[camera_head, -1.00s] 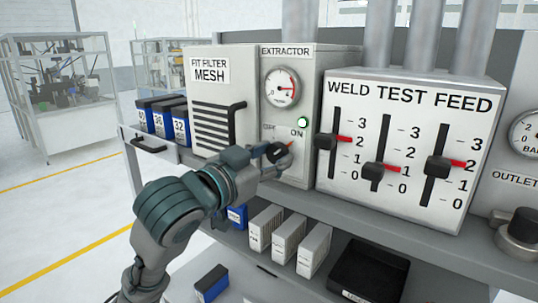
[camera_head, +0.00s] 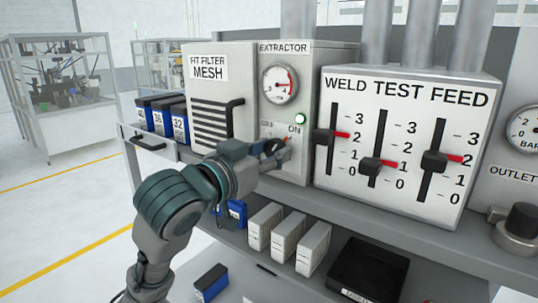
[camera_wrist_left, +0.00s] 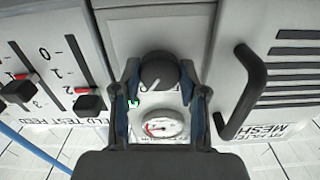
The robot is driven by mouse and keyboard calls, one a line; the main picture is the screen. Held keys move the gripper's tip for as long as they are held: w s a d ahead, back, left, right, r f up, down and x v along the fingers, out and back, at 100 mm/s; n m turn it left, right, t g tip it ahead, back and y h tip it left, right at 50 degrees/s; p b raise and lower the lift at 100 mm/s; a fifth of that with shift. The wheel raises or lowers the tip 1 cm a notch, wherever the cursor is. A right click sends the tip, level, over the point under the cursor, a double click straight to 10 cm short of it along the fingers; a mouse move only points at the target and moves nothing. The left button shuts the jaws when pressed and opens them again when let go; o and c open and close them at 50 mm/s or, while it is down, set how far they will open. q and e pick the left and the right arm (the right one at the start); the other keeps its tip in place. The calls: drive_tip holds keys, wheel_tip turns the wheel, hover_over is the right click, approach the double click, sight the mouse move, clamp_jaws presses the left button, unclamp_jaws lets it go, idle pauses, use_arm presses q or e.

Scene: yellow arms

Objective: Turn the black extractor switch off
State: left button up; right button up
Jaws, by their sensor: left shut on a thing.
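The black extractor switch (camera_wrist_left: 158,70) is a round knob on the front of the grey extractor box (camera_head: 330,90). In the wrist view its pale pointer line slants toward the side of the green lamp. My left gripper (camera_head: 274,148) is at the knob, with one finger on each side of it, shut on it. In the head view the fingers hide part of the knob and of the OFF label. The green lamp (camera_head: 300,119) by the ON label is lit. My right gripper is not in view.
A filter door with a black handle (camera_wrist_left: 245,90) is just left of the switch in the head view. The weld test feed panel (camera_head: 405,90) with three sliders (camera_head: 434,162) stands to the right. Boxes and a black tray (camera_head: 366,270) are on the shelf below.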

use_arm(q)
drive_tip(key=n+b, duration=0.1)
drive_tip(key=n, duration=0.3)
drive_tip(key=shift+n+b, duration=0.3)
drive_tip(key=shift+b, duration=0.05)
drive_tip(key=n+b, duration=0.1)
drive_tip(key=n, duration=0.2)
drive_tip(key=shift+n, duration=0.3)
drive_tip(key=n+b, duration=0.1)
drive_tip(key=n, duration=0.2)
drive_tip(key=shift+n+b, duration=0.3)
drive_tip(key=shift+b, duration=0.05)
drive_tip(key=shift+n+b, duration=0.55)
drive_tip(key=shift+n, duration=1.45)
drive_tip(key=shift+w+f, duration=0.1)
